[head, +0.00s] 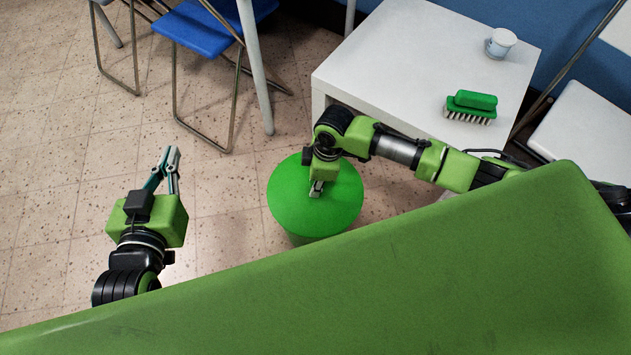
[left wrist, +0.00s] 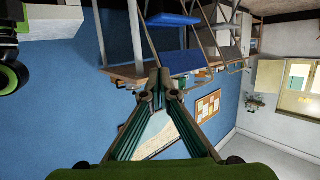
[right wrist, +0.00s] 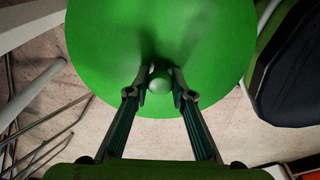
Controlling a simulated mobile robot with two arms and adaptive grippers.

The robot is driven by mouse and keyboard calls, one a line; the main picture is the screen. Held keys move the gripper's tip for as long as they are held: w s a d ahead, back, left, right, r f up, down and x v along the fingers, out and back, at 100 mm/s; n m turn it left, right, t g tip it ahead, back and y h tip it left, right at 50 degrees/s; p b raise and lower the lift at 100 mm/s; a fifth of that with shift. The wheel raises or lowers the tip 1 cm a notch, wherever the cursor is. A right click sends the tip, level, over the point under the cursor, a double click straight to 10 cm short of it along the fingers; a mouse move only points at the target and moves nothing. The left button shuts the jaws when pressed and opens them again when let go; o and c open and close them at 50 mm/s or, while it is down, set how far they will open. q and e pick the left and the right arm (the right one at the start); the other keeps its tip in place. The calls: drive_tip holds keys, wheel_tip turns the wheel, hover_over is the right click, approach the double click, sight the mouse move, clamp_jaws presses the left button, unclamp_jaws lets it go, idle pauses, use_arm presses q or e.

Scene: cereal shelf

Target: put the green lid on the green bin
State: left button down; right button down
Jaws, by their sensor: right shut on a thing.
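The green lid (head: 285,203) is a round disc seen from above in the head view. My right gripper (head: 317,187) is over its middle, shut on its small round knob (right wrist: 159,83). The lid fills the upper part of the right wrist view (right wrist: 105,50). The green bin (head: 302,239) shows only as a darker strip under the lid's near edge; the rest is hidden. I cannot tell whether the lid touches the bin's rim. My left gripper (head: 172,153) is empty, its fingertips together, in the air left of the lid.
A white table (head: 400,60) stands behind the lid, with a green brush (head: 470,107) and a white tub (head: 501,43) on it. A blue folding chair (head: 205,28) is at the back left. A large green surface covers the front. The tiled floor at left is clear.

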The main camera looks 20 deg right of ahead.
use_arm(q)
drive_tip(key=shift+w+d+r+t, duration=0.2)
drive_tip(key=shift+r+t, duration=0.1)
drive_tip(key=shift+r, duration=0.3)
use_arm(e)
drive_tip(key=shift+f, duration=0.35)
use_arm(q)
drive_tip(key=shift+w+r+h, duration=0.1)
drive_tip(key=shift+r+h, duration=0.2)
drive_tip(key=shift+r, duration=0.05)
use_arm(e)
drive_tip(key=shift+f, duration=0.2)
use_arm(q)
drive_tip(key=shift+w+d+r+t, duration=0.1)
drive_tip(key=shift+r+t, duration=0.2)
drive_tip(key=shift+t, duration=0.1)
use_arm(e)
drive_tip(key=shift+f, duration=0.15)
drive_tip(key=c, duration=1.7)
unclamp_jaws()
drive_tip(key=r, duration=0.4)
drive_tip(key=d+r, duration=0.1)
drive_tip(key=r, duration=0.7)
drive_tip(key=shift+s+d, duration=0.3)
drive_tip(key=shift+d, duration=0.05)
